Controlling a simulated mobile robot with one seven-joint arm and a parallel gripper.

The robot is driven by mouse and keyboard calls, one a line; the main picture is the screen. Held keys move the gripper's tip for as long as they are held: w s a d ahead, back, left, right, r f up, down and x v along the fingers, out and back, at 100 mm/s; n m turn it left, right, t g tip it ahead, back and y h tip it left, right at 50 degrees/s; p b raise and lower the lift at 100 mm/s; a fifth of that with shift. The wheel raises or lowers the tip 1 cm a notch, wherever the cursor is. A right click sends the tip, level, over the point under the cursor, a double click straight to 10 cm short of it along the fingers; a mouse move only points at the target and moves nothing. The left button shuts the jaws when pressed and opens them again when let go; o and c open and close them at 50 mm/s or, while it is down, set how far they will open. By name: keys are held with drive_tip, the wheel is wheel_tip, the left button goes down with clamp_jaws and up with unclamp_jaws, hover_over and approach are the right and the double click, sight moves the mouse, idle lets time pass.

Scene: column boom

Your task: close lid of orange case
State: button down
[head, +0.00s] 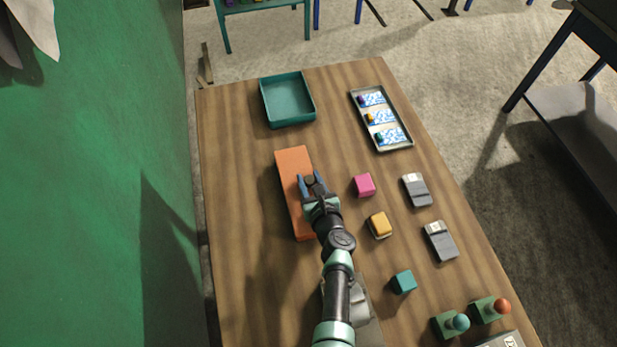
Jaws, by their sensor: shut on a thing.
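The orange case (291,172) is a long, narrow box on the wooden table, left of the middle, lying lengthwise away from me. Its top looks flat; whether a gap shows at its lid cannot be told from this view. My gripper (309,183) is over the right side of the case, about halfway along it. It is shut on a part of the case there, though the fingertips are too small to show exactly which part. My arm hides some of the case's near right side.
A teal tray (288,123) stands behind the case. A grey tray (399,146) with cards is back right. Pink (364,185), yellow (379,224) and teal (403,281) blocks and two grey devices (417,190) lie to the right. A green wall (100,170) borders the left.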

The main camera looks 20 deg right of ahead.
idle(0.4)
drive_tip(key=c, duration=0.5)
unclamp_jaws()
drive_tip(key=shift+f, duration=0.1)
drive_tip(key=p+v, duration=0.4)
drive_tip(key=v, duration=0.9)
drive_tip(key=shift+w, duration=0.1)
